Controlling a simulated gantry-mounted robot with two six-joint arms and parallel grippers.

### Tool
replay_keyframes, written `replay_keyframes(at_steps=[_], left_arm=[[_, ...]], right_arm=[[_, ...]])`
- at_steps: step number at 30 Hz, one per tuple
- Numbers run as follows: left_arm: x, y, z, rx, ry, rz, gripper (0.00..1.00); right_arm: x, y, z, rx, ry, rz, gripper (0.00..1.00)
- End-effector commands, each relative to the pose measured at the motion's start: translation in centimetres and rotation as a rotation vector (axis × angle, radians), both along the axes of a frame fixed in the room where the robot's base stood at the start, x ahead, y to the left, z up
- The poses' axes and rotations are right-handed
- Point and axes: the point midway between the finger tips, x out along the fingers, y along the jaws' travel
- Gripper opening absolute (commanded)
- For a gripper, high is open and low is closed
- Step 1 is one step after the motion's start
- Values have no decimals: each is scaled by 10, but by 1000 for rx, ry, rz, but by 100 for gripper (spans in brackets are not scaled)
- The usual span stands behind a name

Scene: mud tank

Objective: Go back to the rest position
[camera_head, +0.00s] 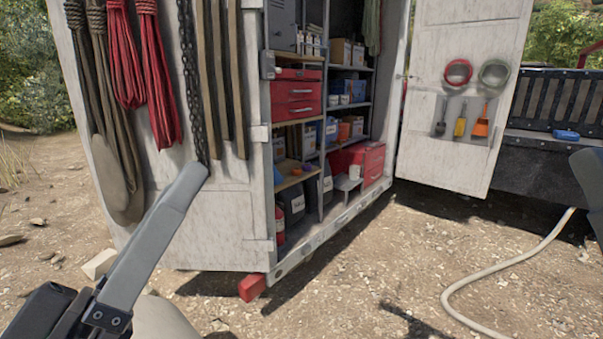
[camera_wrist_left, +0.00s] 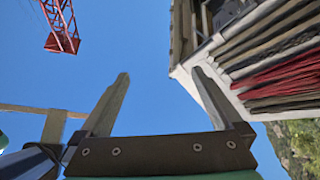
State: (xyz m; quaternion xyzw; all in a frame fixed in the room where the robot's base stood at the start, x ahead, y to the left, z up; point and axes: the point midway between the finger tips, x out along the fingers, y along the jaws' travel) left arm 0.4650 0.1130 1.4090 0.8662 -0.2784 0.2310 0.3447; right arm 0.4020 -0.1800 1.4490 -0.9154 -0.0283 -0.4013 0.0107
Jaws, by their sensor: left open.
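My left gripper (camera_wrist_left: 160,76) is open and empty, with its two grey fingers standing apart against the sky in the left wrist view. In the head view one long grey finger of it (camera_head: 152,245) reaches up from the lower left. Its tip overlaps the side door of the white cabinet (camera_head: 215,220) in the picture, and I cannot tell how far apart they are. My right gripper cannot be made out. A dark grey piece (camera_head: 592,180) cuts into the right edge of the head view, and I cannot tell what it is.
The open cabinet holds red toolboxes (camera_head: 297,95), boxes and bottles. Ropes (camera_head: 158,75) and a chain hang on its left door. Its right door (camera_head: 455,140) stands open with hung tools. A pale hose (camera_head: 500,263) lies on the gravel. A red lattice boom (camera_wrist_left: 62,28) is overhead.

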Motion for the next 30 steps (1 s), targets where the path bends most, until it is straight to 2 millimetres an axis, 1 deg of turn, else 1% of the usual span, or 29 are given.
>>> replay_keyframes(at_steps=[1, 2, 3, 4, 5, 6, 7, 8, 9, 11, 12, 14, 15, 17, 18, 20, 21, 23, 24, 27, 30], left_arm=[[-26, 15, 20, 71, -115, 154, 100], [-39, 27, 29, 118, -173, 266, 100], [-57, 43, 37, 187, -242, 429, 100], [-68, 55, 42, 244, -278, 557, 100], [-70, 64, 43, 307, -291, 665, 100], [-66, 67, 41, 398, -294, 755, 100], [-65, 66, 61, 426, -301, 774, 100], [-65, 66, 83, 419, -299, 766, 100], [-65, 66, 100, 417, -299, 764, 100], [-65, 66, 124, 416, -298, 762, 100], [-65, 66, 140, 417, -297, 762, 100], [-64, 66, 167, 416, -297, 761, 100], [-64, 66, 186, 416, -297, 761, 100], [-64, 66, 216, 416, -296, 760, 100], [-64, 66, 236, 416, -296, 760, 100], [-64, 66, 266, 416, -296, 760, 100], [-64, 66, 286, 415, -296, 760, 100], [-64, 66, 316, 416, -296, 759, 100], [-64, 66, 336, 416, -296, 759, 100], [-64, 66, 379, 416, -295, 759, 100], [-64, 66, 408, 416, -295, 759, 100]], right_arm=[[0, 0, 0, 0, 0, 0, 0], [0, 0, -1, 0, 0, 0, 0], [0, 0, -1, 0, 0, 0, 0], [0, 0, -1, 0, 0, 0, 0], [0, 0, -1, 0, 0, 0, 0], [0, 0, -1, 0, 0, 0, 0], [1, 0, 18, 0, 3, 0, 0], [1, 0, 40, 0, 4, 0, 0], [0, 0, 58, 0, 1, 0, 0], [0, 0, 83, 0, -2, 0, 0], [0, 0, 100, 0, -2, 0, 0], [0, 0, 127, 0, -1, 0, 0], [0, 0, 145, 0, -1, 0, 0], [0, 0, 175, 0, 0, 0, 0], [0, 0, 195, 0, 0, 0, 0], [0, 0, 226, 0, 0, 0, 0], [0, 0, 246, 0, 0, 0, 0], [0, 0, 276, 0, 0, 0, 0], [0, 0, 295, 0, 0, 0, 0], [0, 0, 338, 0, 0, 0, 0], [0, 0, 368, 0, 0, 0, 0]])
